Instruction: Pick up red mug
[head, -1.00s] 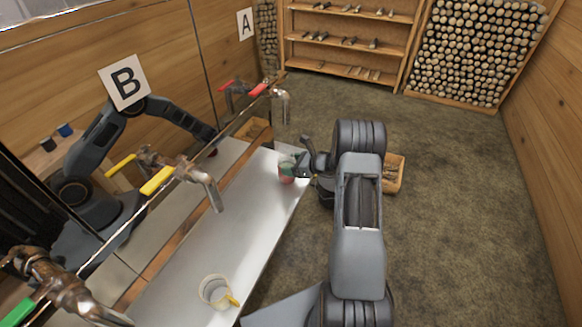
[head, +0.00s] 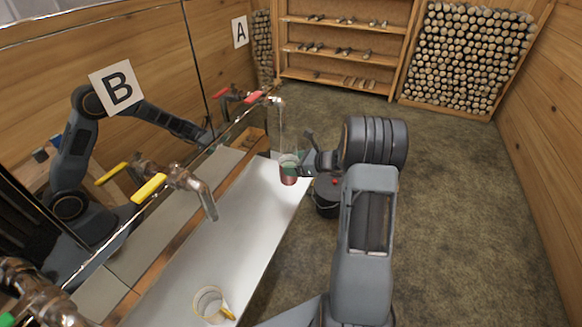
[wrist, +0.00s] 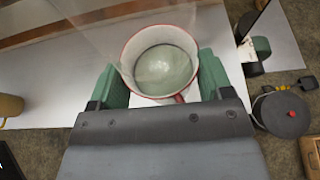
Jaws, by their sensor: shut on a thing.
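The red mug (head: 289,171) is at the far end of the white counter (head: 230,225), near its right edge. In the wrist view the mug (wrist: 160,62) shows a pale inside, a red rim and a bit of red handle at the bottom. My gripper (wrist: 160,78) has its green fingers on both sides of the mug and is shut on it. In the head view my gripper (head: 301,163) reaches the mug from the right. The mug looks upright. Whether its base touches the counter I cannot tell.
A pale mug with a yellow handle (head: 210,303) stands at the counter's near end. Taps with a yellow lever (head: 149,188) and a red lever (head: 253,97) overhang the counter's left side. A dark bucket (head: 327,198) stands on the floor right of the counter.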

